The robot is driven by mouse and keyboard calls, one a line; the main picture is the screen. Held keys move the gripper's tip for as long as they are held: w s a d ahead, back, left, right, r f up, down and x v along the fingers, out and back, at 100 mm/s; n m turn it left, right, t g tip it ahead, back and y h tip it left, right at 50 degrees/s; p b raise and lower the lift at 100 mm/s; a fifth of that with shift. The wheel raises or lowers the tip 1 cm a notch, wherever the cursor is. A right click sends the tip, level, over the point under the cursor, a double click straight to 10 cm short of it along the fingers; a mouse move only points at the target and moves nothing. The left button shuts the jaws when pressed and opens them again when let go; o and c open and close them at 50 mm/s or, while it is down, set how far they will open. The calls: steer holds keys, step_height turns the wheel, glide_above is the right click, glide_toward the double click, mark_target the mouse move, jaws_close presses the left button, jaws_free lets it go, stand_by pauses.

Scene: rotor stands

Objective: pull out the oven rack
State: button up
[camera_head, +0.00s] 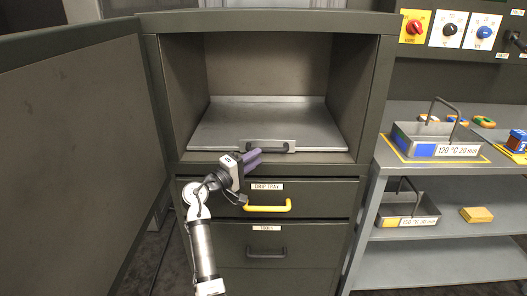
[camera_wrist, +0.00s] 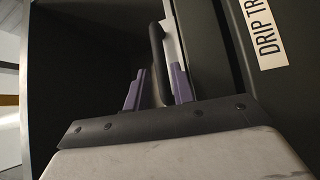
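The oven rack (camera_head: 262,117) is a flat grey metal shelf inside the open upper compartment of a dark green cabinet. A dark bar handle (camera_head: 268,147) sits on its front lip. My gripper (camera_head: 257,156) is at the left part of this handle, with purple fingers pointing toward it. In the wrist view, my gripper (camera_wrist: 158,75) is open, with the dark handle (camera_wrist: 156,45) appearing between the two fingers. A gap shows on both sides of the bar, so I see no grip on it. The rack appears fully inside the compartment.
The cabinet door (camera_head: 75,160) stands open at left. Below the rack are a DRIP TRAY drawer with a yellow handle (camera_head: 268,206) and a drawer with a dark handle (camera_head: 266,252), both closed. A shelf unit (camera_head: 440,262) at right holds metal bins and a yellow block (camera_head: 477,214).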

mark_target(264, 152)
steer(key=shift+x, duration=2.25)
steer(key=shift+c, duration=0.2)
jaws_close()
